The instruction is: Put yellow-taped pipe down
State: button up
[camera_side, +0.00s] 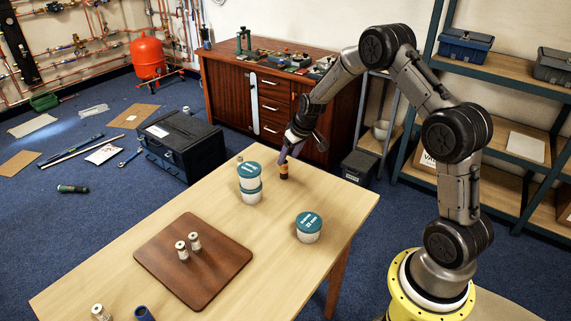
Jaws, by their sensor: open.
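A short upright pipe piece (284,172) with an orange-yellow band and dark parts stands at the far end of the wooden table. My gripper (283,156) is open just above it, its fingertips at or close to the top of the piece. At this size I cannot tell whether they touch it. The brown board (217,273) lies nearer the front of the table. Two small pale cylinders with dark bands, a left one (182,251) and a right one (195,241), stand upright on it.
Two stacked teal-lidded tubs (250,184) stand left of the pipe piece, and another tub (309,227) stands at the table's right. A pale cylinder (101,313) and a blue cup-like piece (143,314) are at the front edge. Bare wood (275,205) lies between the tubs.

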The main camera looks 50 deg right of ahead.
jog(key=s+a+r+n, duration=0.1)
jog(key=s+a+r, duration=0.5)
jog(key=r, duration=0.4)
jog(key=s+a+r, duration=0.6)
jog(key=s+r, duration=0.1)
jog(key=r, duration=0.3)
jog(key=s+a, duration=0.2)
jog(key=s, duration=0.4)
jog(key=s+a+r, duration=0.1)
jog(key=s+a, duration=0.2)
jog(key=s, duration=0.4)
jog(key=s+a+r+n+t, duration=0.1)
jog(key=s+a, duration=0.1)
jog(key=s, duration=0.5)
jog(key=shift+s+a+r+y, duration=0.15)
jog(key=shift+a+r+y, duration=0.1)
jog(key=shift+y, duration=0.15)
